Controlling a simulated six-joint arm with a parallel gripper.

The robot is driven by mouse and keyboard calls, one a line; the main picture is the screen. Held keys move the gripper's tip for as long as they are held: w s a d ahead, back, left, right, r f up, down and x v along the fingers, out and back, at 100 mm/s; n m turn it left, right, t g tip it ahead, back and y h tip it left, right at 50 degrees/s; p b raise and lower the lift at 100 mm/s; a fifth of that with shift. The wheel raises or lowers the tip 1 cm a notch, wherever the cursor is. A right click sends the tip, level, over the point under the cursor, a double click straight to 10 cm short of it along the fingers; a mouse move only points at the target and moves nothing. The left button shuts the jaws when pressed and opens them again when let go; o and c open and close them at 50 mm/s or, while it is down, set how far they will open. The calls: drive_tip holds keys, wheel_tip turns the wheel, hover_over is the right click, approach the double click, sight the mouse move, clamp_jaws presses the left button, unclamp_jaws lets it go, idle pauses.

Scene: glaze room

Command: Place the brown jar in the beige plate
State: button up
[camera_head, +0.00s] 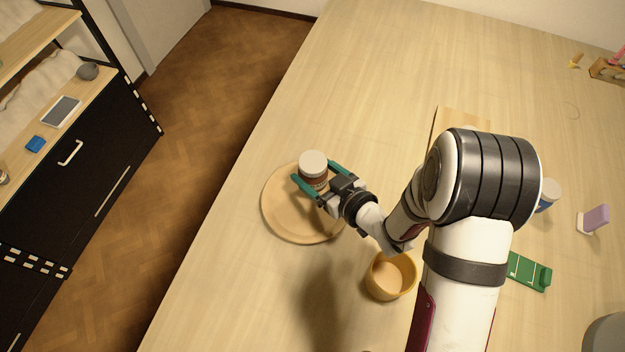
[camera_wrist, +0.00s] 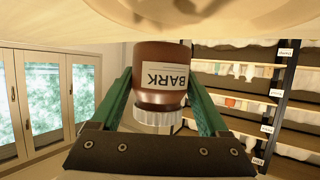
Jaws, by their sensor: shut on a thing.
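The brown jar (camera_head: 315,184) has a white lid and stands upright over the round beige plate (camera_head: 283,218), inside its rim. My gripper (camera_head: 320,177) is shut on the jar, with one teal finger on each side of it. In the wrist view the jar (camera_wrist: 158,56) hangs upside down in the picture between the two fingers (camera_wrist: 160,85), and its label reads BARK. The pale plate (camera_wrist: 240,22) fills the top edge there, right by the jar's base. I cannot tell whether the base touches the plate.
A yellow-orange cup (camera_head: 391,277) stands just below and right of the plate. A green block-like item (camera_head: 528,272), a purple-and-white item (camera_head: 594,219) and a partly hidden white-lidded jar (camera_head: 548,194) are at right.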

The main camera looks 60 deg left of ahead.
sight(313, 182)
wheel_tip(313, 182, down, 4)
drive_tip(key=shift+s+a+f, duration=0.1)
drive_tip(key=shift+s+a, duration=0.05)
drive_tip(key=shift+f, duration=0.15)
